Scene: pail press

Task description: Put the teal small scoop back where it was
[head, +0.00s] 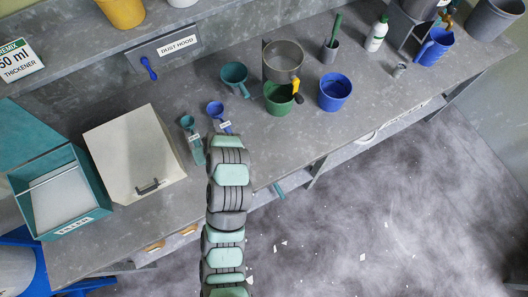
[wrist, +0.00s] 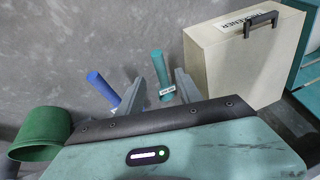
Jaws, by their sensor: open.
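The teal small scoop (head: 188,122) lies on the grey bench between the cream box and the blue scoop (head: 215,108), its labelled handle towards the bench front. In the wrist view, the teal handle (wrist: 157,66) with its white tag shows between the two fingers of my gripper (wrist: 161,77). The fingers are apart, and I see no contact with the handle. The blue handle (wrist: 102,88) is just left of the left finger. The scoop bowls are hidden there behind my gripper body. In the head view my arm hides the fingers.
The cream box (head: 134,153) and a teal open bin (head: 60,192) stand to the left. A blue scoop-like tool (head: 149,68) hangs under the shelf.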

